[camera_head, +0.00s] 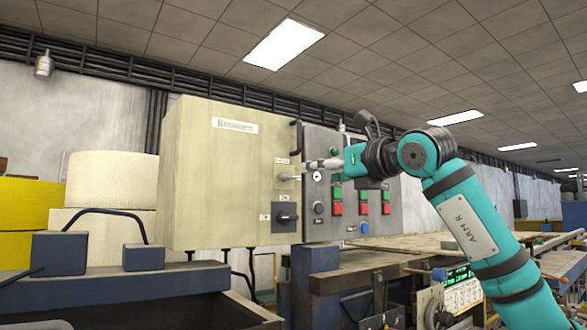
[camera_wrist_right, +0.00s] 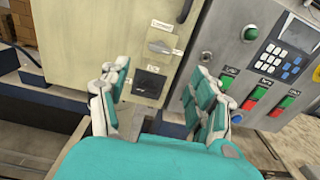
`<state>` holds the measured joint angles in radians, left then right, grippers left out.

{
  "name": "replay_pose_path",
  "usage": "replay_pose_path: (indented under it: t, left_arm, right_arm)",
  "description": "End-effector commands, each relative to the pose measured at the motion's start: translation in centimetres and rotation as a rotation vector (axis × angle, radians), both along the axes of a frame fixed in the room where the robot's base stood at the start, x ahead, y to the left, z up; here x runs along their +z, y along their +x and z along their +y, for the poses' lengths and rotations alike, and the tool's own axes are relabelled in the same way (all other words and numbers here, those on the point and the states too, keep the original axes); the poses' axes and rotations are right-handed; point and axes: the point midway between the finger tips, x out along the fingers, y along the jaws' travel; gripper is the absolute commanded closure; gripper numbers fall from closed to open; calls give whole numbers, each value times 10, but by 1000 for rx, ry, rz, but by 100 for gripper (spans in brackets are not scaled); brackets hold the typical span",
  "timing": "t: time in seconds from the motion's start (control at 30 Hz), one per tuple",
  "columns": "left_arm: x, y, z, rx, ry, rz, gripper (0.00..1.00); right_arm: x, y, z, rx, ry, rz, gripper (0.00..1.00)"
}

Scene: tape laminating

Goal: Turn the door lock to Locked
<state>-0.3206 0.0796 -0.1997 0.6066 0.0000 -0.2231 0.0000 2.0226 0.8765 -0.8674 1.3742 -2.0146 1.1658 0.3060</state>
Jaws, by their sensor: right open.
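A beige cabinet (camera_head: 215,175) carries a silver lever-like knob (camera_head: 289,177), which looks like the door lock, above a black rotary switch (camera_head: 286,217). In the right wrist view the silver knob (camera_wrist_right: 160,47) sits beneath a small label plate, its lever pointing roughly sideways with a slight tilt; the label is too small to read surely. The black switch (camera_wrist_right: 149,82) is below it. My right gripper (camera_head: 311,165) is in front of the cabinet's right edge. In the wrist view its fingers (camera_wrist_right: 157,72) are spread and empty, with the knob ahead, between and beyond the tips. My left gripper is not in view.
A grey control panel (camera_head: 350,205) with green and red buttons stands right of the cabinet, close to my right gripper. A black handle (camera_head: 298,138) sticks out at the cabinet's right edge. Blue machine parts (camera_head: 60,253) and large rolls (camera_head: 112,180) are at left.

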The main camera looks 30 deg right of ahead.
Motion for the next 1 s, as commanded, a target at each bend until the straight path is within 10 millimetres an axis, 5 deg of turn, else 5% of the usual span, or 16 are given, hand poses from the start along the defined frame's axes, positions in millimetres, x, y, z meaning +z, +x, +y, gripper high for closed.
replay_pose_path:
  t: [0.33, 0.5, 0.93, 1.0]
  left_arm:
    - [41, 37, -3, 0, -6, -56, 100]
    - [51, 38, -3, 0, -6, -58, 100]
    - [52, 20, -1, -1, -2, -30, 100]
    - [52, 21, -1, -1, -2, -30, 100]
  right_arm:
    - [4, 74, 11, 1, 2, 2, 37]
    - [3, 96, 14, 1, 1, 2, 37]
    - [0, 105, 15, 0, 1, -1, 37]
    - [0, 105, 15, 1, 1, -1, 46]
